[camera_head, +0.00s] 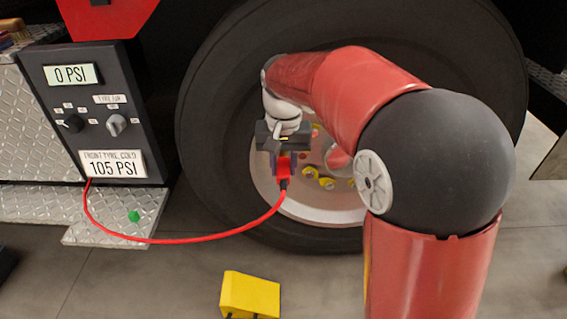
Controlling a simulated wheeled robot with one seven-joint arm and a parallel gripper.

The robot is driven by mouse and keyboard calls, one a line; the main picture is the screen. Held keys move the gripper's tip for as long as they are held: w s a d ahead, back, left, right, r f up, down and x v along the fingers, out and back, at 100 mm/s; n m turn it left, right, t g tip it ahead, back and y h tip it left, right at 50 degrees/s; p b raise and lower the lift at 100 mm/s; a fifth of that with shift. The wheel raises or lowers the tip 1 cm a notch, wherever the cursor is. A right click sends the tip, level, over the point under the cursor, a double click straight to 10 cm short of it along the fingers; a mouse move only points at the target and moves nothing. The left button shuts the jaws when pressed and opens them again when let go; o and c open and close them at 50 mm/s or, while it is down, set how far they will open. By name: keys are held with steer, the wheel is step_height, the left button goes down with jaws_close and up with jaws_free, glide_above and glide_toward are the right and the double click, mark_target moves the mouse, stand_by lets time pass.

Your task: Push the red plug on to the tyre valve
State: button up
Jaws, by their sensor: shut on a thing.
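The red plug (284,168) is at the end of a red hose, in front of the wheel's silver hub (308,209). My gripper (283,155) is shut on the plug, with the hose hanging below it. The tyre valve cannot be made out; my gripper and arm cover part of the hub. I cannot tell whether the plug touches anything on the wheel. The black tyre (215,130) surrounds the hub.
A dark control box (150,130) stands at the left, reading 0 PSI and labelled 105 PSI. The red hose (190,239) loops from it to the plug. A yellow wheel chock (250,294) lies on the floor. A small green object (134,216) sits on the metal step (105,230).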

steer(key=shift+w, duration=0.4)
stand_by(0.3)
steer(key=o, duration=1)
